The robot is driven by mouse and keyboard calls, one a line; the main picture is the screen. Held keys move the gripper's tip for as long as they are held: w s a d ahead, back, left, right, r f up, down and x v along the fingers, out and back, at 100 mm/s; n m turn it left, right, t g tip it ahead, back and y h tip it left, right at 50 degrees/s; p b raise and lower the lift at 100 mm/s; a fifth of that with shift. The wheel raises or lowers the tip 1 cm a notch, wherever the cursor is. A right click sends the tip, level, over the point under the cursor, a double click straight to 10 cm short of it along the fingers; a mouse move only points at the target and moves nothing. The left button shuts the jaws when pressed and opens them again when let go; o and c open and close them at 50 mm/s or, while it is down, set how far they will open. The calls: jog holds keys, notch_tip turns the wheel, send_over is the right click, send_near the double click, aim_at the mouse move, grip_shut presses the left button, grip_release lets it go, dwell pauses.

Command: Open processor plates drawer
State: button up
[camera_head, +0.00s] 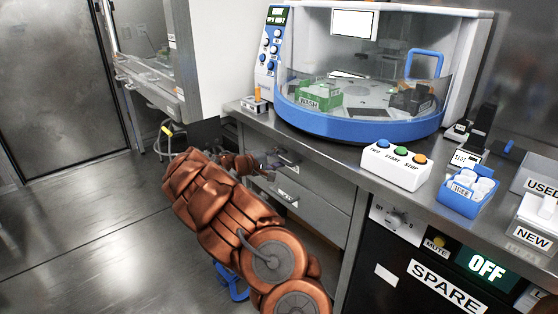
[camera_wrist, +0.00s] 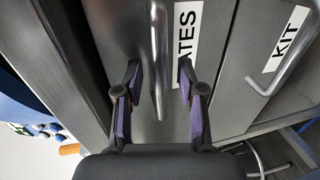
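The processor plates drawer (camera_wrist: 120,35) has a grey metal front and a white label (camera_wrist: 187,30) of which "ATES" shows. Its bar handle (camera_wrist: 158,60) lies between the two purple-padded fingers of my gripper (camera_wrist: 158,85), with a gap on both sides. The gripper is open. In the head view my gripper (camera_head: 268,165) is at the upper drawer (camera_head: 322,183) under the counter and partly hides it. The drawer looks shut.
A drawer labelled KIT (camera_wrist: 245,70) with its own handle (camera_wrist: 287,62) sits below. The counter above bears a blue-and-white processor (camera_head: 360,122), a button box (camera_head: 397,167) and a blue rack (camera_head: 467,191). The floor (camera_head: 100,235) at left is clear.

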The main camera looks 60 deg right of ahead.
grip_shut()
dwell(0.3)
dwell(0.5)
